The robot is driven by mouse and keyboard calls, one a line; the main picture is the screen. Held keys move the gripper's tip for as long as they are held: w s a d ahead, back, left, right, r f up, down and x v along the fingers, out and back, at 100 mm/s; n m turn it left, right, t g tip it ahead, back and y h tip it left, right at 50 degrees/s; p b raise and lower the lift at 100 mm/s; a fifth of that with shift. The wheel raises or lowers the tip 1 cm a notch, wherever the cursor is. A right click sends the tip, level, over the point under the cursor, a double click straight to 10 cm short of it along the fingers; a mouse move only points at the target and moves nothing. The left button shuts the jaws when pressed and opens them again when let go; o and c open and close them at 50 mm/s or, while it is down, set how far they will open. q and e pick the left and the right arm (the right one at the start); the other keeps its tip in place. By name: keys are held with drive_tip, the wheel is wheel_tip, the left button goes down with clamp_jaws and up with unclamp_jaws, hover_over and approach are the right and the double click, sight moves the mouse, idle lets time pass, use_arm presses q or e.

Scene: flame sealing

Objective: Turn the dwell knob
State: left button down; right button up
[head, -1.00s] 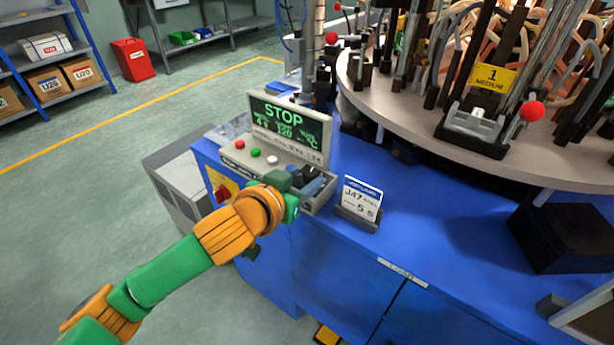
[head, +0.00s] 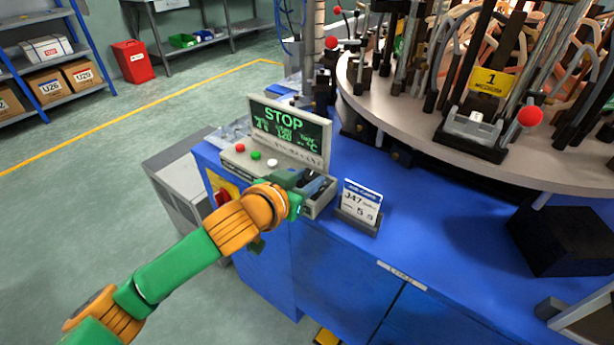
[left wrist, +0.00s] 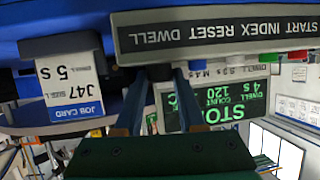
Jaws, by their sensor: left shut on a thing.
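The dwell knob (left wrist: 160,72) is a small dark knob under the DWELL end of the control panel label (left wrist: 215,38) in the left wrist view, which is upside down. My left gripper (left wrist: 158,84) has its two blue fingers around the knob, shut on it. In the head view my left gripper (head: 312,187) is at the right end of the control panel (head: 240,158), and the arm hides the knob. The screen (head: 290,128) reads STOP; in the wrist view it shows dwell 4 s and count 120. The job card (head: 361,201) reads J47 and 5 s. My right gripper is not in view.
Red, green and white buttons (head: 257,155) sit left of my gripper on the panel. A large round turntable (head: 400,135) with tubes and clamps stands behind to the right. A black block (head: 565,238) sits on the blue cabinet top (head: 430,215), which is otherwise clear in front.

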use_arm(q)
drive_tip(key=m+p, duration=0.1)
drive_tip(key=g+h+p, duration=0.1)
drive_tip(key=shift+w+a+r+m+h+p, duration=0.1)
drive_tip(key=shift+a+r+m+h+p, duration=0.1)
drive_tip(key=shift+r+m+h+p, duration=0.15)
drive_tip(key=shift+f+m+g+h, duration=0.15)
drive_tip(key=shift+m+g+h, duration=0.2)
drive_tip(key=shift+m+g, duration=0.1)
drive_tip(key=shift+w+a+f+m+g+h, duration=0.1)
drive_tip(key=shift+m+g+h, duration=0.15)
drive_tip(key=shift+m+h, duration=0.05)
drive_tip(key=shift+f+m+h, duration=0.15)
drive_tip(key=shift+m+h, duration=0.25)
drive_tip(key=g+b, duration=0.1)
drive_tip(key=m+g+h+b, duration=0.1)
drive_tip(key=b, duration=0.1)
drive_tip(key=shift+w+f+m, duration=0.1)
drive_tip(key=shift+f+m, duration=0.1)
drive_tip(key=shift+m, duration=0.1)
drive_tip(key=shift+r+m+g+h+b, duration=0.25)
drive_tip(key=shift+m+g+h+b, duration=0.25)
drive_tip(key=shift+b, duration=0.7)
drive_tip(key=c, duration=0.8)
unclamp_jaws()
